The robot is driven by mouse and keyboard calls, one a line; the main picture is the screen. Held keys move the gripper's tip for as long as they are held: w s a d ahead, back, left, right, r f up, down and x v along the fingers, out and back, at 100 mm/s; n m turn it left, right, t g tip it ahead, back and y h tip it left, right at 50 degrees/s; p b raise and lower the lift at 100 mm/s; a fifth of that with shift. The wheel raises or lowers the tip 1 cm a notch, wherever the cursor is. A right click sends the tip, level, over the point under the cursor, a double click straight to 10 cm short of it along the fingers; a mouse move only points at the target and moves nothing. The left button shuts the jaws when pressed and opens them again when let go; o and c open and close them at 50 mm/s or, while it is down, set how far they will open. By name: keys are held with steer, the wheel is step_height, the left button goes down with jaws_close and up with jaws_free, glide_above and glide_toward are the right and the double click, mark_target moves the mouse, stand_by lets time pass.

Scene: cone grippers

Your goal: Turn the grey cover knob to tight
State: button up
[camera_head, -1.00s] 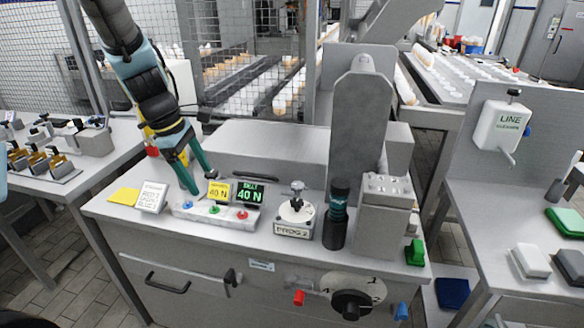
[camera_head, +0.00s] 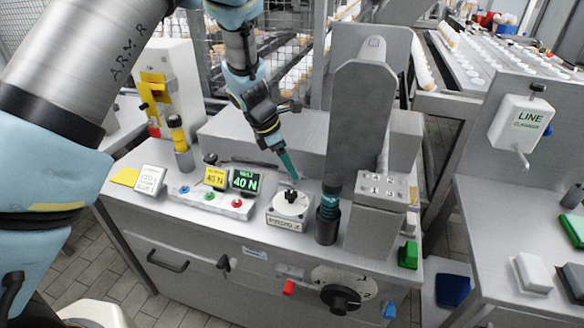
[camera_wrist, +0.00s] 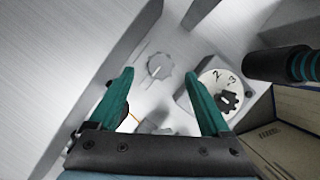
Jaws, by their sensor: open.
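A grey scalloped knob (camera_wrist: 160,66), which looks like the cover knob, sits on the pale grey metal surface in the wrist view. It appears between my fingertips in the picture, apart from both fingers. I cannot make out any tight mark beside it. My gripper (camera_wrist: 159,70) is open, with its two green fingers spread and nothing between them. In the head view my gripper (camera_head: 291,173) points down over the bench, just behind the PROS 2 dial box. I cannot make out the grey knob there.
The PROS 2 dial box (camera_head: 289,207) stands close to the fingers; its dial also shows right of them in the wrist view (camera_wrist: 213,79). A dark teal-banded cylinder (camera_head: 328,215) and a tall grey housing (camera_head: 360,120) stand to the right. A button panel (camera_head: 207,198) and 40 N displays (camera_head: 245,181) are left.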

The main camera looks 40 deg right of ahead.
steer(key=shift+x, duration=1.45)
steer(key=shift+c, duration=0.3)
jaws_close()
